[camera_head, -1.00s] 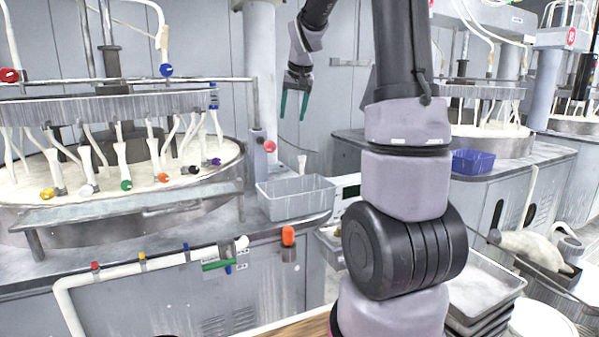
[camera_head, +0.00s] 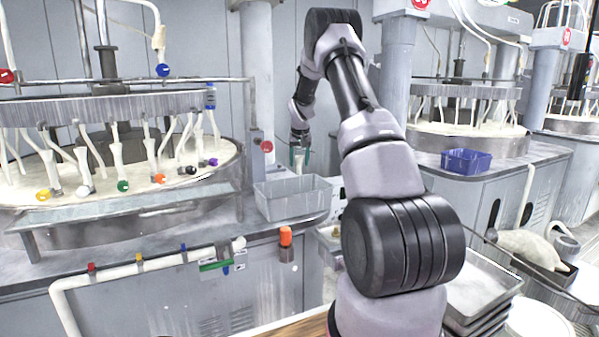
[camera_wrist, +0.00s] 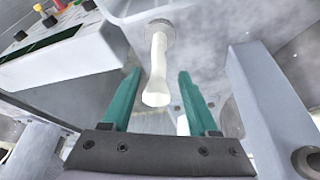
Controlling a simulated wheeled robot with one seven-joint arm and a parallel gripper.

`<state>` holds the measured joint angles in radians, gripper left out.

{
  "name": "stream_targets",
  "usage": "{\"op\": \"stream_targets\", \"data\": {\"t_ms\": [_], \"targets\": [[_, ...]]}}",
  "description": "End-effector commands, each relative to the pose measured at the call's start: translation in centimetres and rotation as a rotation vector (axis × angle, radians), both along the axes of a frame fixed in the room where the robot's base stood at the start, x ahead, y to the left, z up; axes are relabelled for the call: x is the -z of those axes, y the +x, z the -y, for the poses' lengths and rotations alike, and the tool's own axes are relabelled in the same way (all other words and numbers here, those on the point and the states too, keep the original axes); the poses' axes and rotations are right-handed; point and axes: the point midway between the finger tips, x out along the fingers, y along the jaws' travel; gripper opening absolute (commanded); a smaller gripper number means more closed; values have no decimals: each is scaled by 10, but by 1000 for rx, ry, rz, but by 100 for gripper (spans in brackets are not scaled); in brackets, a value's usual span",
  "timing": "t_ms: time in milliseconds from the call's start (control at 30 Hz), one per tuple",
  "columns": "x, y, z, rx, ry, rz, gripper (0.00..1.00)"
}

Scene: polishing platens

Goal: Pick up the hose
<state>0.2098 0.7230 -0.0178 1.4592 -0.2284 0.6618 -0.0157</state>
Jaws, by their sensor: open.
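The hose looks like a short white tube with a flared end. In the wrist view the hose (camera_wrist: 157,75) stands out from a round grey fitting, and its flared end shows between the two green fingers. My gripper (camera_wrist: 159,73) is open, with a visible gap on each side of the hose. In the head view my gripper (camera_head: 299,157) is lowered at the back edge of the counter, just behind the grey tray. The hose is small there and partly hidden by the fingers.
A grey open tray (camera_head: 291,206) stands on the counter just in front of my gripper. A grey column (camera_head: 258,80) rises to its left, beside the round polishing machine (camera_head: 120,225). A blue bin (camera_head: 466,161) sits on the counter to the right.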

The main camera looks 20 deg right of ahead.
Motion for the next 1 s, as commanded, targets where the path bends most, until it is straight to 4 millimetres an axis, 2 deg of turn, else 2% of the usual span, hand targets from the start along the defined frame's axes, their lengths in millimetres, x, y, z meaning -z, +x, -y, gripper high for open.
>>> {"op": "stream_targets", "data": {"t_ms": [167, 400, 667, 833, 1000], "targets": [[12, 3, 3, 1, 1, -1, 60], [45, 14, 8, 2, 1, -1, 60], [49, 16, 9, 1, 1, 1, 60], [49, 16, 9, 1, 0, 1, 0], [49, 16, 9, 1, 0, 1, 0]]}}
